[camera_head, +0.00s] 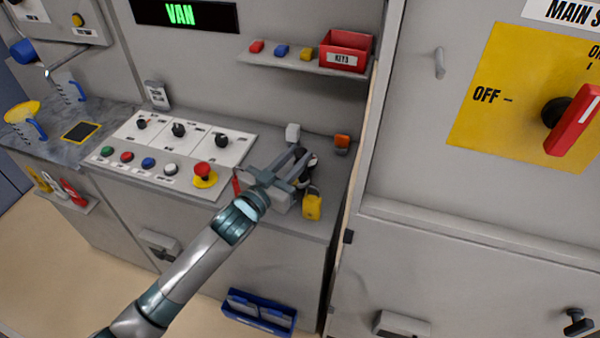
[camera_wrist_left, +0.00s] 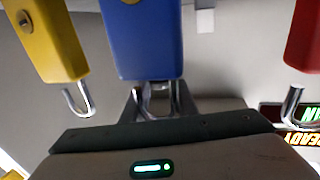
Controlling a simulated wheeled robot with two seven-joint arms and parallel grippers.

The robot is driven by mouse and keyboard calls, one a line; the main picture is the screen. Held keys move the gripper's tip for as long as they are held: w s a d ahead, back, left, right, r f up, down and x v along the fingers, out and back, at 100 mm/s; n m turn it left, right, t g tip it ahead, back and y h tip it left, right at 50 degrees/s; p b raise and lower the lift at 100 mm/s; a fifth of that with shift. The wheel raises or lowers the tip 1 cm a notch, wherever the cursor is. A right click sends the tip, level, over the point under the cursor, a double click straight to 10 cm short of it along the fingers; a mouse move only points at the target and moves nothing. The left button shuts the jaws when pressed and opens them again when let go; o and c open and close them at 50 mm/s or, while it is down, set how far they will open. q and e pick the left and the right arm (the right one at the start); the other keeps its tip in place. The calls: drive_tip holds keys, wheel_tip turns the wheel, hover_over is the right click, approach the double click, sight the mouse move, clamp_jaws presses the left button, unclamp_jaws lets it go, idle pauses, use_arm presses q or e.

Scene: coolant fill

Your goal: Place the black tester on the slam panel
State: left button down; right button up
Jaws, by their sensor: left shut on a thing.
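In the head view my left gripper (camera_head: 297,166) is low over the right end of the counter. The slam panel appears to be the pale control panel (camera_head: 140,172) left of the gripper, with a red mushroom button (camera_head: 203,170) on a yellow base. My gripper is to the right of that button. In the left wrist view the tester cannot be made out. My right gripper is not in view.
A wall shelf (camera_head: 262,60) holds a red bin (camera_head: 345,50) and small locks. Yellow (camera_wrist_left: 45,40), blue (camera_wrist_left: 142,40) and red (camera_wrist_left: 303,35) blocks with metal hooks fill the wrist view.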

use_arm(q)
drive_tip(key=shift+r, duration=0.35)
wheel_tip(320, 180, up, 9)
drive_tip(key=b, duration=0.2)
drive_tip(key=shift+r, duration=0.2)
idle(0.4)
